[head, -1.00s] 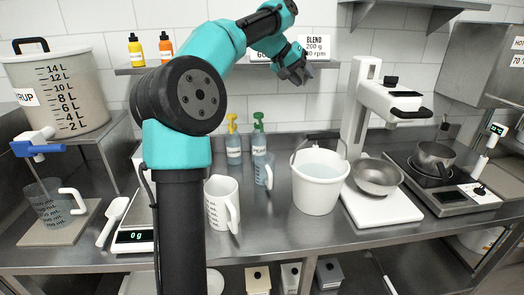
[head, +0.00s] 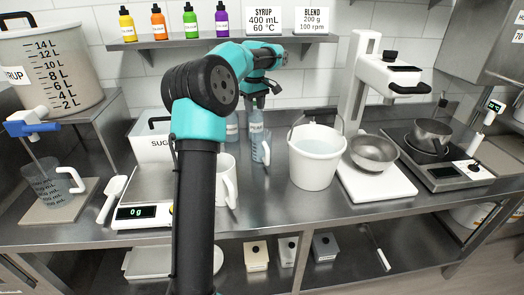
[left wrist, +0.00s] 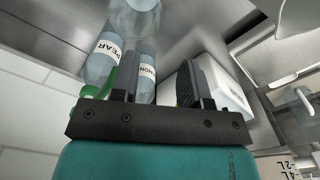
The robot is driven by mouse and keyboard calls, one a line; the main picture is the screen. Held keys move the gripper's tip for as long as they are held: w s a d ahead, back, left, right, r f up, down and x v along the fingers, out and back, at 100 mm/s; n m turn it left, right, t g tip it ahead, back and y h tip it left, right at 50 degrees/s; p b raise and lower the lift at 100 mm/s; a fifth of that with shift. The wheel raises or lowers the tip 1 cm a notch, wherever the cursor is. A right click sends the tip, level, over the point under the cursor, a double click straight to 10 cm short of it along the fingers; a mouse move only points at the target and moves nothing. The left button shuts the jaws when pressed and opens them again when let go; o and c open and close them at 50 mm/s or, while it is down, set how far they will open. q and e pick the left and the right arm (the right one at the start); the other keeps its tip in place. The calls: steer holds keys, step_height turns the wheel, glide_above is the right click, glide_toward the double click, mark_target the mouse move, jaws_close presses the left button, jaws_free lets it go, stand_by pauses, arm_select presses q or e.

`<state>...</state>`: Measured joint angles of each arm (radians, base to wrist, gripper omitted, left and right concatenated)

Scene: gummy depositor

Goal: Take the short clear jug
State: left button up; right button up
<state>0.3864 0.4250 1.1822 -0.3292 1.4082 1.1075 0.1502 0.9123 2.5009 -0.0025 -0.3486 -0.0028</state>
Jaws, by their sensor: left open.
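A small clear jug (head: 261,148) with a handle stands on the steel counter, left of the white bucket. A wider clear jug (head: 50,190) with a white handle stands at the far left under the blue-handled tap. My left gripper (head: 261,101) is open and empty, above and just behind the small jug, near the syrup bottles. In the left wrist view its two fingers (left wrist: 160,75) are apart. A clear round vessel (left wrist: 135,15) shows beyond them; I cannot tell which one it is. My right gripper is not in view.
Bottles labelled pear (left wrist: 100,58) and "MON" (left wrist: 147,80) stand close by the fingers. A white measuring jug (head: 228,183) stands left of the small jug, partly behind my arm. The white bucket (head: 317,165) is to the right. A sugar box (head: 152,145) stands left.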

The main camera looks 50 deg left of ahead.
arm_select(q)
steer(key=shift+f, duration=0.1)
glide_above(255, 160)
step_height(255, 160, down, 12)
steer(key=shift+w, duration=0.25)
steer(key=shift+f, duration=0.1)
steer(key=shift+a+f, duration=0.15)
steer(key=shift+f, duration=1.1)
steer(key=shift+a+f, duration=0.1)
steer(key=shift+f, duration=1.15)
steer(key=shift+c, duration=0.3)
jaws_close()
